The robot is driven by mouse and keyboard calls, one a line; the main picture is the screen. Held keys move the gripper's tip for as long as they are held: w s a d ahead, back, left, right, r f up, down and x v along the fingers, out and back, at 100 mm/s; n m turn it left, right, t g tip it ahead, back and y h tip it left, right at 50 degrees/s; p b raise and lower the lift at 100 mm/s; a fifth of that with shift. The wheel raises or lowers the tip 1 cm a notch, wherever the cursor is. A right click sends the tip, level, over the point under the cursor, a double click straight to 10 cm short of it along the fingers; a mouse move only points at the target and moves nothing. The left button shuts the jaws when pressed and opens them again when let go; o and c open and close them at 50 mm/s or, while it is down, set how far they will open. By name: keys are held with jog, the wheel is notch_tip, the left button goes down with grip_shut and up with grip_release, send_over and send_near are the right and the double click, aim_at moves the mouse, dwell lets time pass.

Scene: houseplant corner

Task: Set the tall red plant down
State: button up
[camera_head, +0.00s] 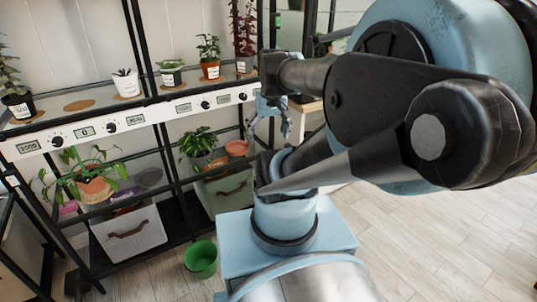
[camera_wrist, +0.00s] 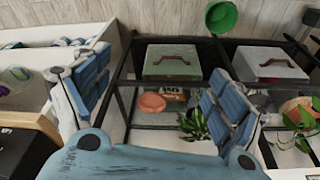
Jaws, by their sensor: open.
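The tall red plant (camera_head: 241,30) stands upright at the right end of the upper shelf, with its top cut off by the frame in the head view. Its pot rests on the shelf and is small in the picture. My gripper (camera_head: 270,122) is open, to the lower right of the plant and in front of the shelf edge, apart from the plant. In the wrist view my gripper (camera_wrist: 157,78) has its two blue fingers spread wide with nothing between them. The red plant is not seen in the wrist view.
The upper shelf (camera_head: 43,117) holds several other potted plants and a bare brown disc (camera_head: 79,105). Black posts and a dial strip line its front. Below are a trailing plant (camera_head: 88,172), storage boxes (camera_head: 131,232) and a terracotta bowl (camera_wrist: 151,103). A green bucket (camera_head: 201,259) stands on the floor.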

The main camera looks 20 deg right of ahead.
jog(key=s+f, duration=0.4)
jog(key=f, duration=0.1)
jog(key=shift+s+a+m, duration=0.3)
jog(key=shift+s+a, duration=0.1)
jog(key=shift+w, duration=0.1)
dwell(0.8)
